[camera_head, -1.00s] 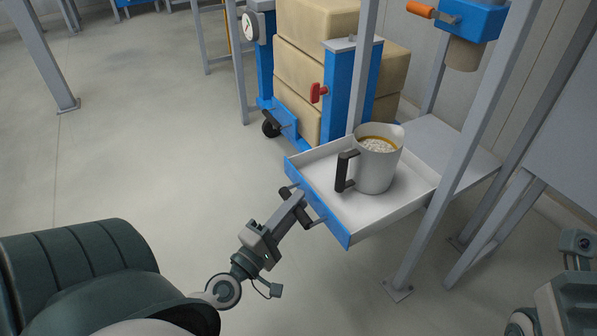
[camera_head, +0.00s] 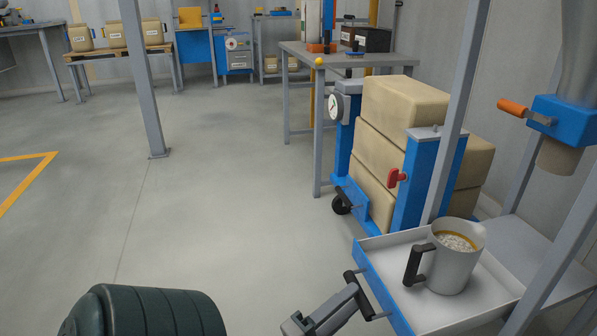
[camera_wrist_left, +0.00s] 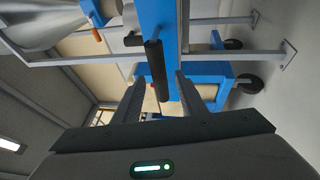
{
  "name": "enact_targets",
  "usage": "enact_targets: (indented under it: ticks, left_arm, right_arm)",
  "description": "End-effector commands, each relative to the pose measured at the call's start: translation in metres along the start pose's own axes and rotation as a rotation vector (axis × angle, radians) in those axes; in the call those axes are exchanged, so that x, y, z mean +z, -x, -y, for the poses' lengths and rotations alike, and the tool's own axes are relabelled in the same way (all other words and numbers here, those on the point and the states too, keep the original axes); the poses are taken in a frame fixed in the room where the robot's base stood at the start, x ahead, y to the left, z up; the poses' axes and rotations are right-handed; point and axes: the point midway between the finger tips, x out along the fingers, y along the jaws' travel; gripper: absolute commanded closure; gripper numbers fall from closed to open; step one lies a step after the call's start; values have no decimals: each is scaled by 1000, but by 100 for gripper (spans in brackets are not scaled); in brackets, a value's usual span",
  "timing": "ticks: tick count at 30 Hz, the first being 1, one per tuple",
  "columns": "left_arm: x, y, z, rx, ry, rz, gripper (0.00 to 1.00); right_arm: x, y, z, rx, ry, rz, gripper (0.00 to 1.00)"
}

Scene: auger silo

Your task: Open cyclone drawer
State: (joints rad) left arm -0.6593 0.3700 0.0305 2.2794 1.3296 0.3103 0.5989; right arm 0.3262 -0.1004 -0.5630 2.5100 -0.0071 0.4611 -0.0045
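The drawer (camera_head: 480,304) is a shallow white tray with a blue front, standing out from the grey frame. A metal pitcher (camera_head: 455,264) with a black handle, filled with pale grainy stuff, stands upright in it. A dark bar handle (camera_head: 367,306) is on the blue front; it also shows in the left wrist view (camera_wrist_left: 155,65). My left gripper (camera_head: 346,296) is at this handle. In the left wrist view its two fingers (camera_wrist_left: 161,82) are apart, one on each side of the bar, with gaps visible. My right gripper is out of view.
A blue cart with a dial, a red knob (camera_head: 397,177) and stacked tan sacks (camera_head: 405,100) stands behind the drawer. A grey frame post (camera_head: 450,110) rises beside the tray. A blue outlet with an orange handle (camera_head: 513,107) hangs above right.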

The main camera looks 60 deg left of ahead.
Motion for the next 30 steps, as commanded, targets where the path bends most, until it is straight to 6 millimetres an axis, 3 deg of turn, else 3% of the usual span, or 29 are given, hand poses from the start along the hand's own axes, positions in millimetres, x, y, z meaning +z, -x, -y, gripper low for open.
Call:
enact_targets:
  ticks: [18, 24, 30]
  left_arm:
    - [0, 109, -1, -5, 0, 3, 62]
    - [0, 132, 0, -3, 0, 1, 62]
    - [0, 138, 0, 0, 2, 1, 62]
  right_arm:
    - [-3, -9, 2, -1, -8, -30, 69]
    - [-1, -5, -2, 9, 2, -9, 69]
    - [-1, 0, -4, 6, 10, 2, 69]
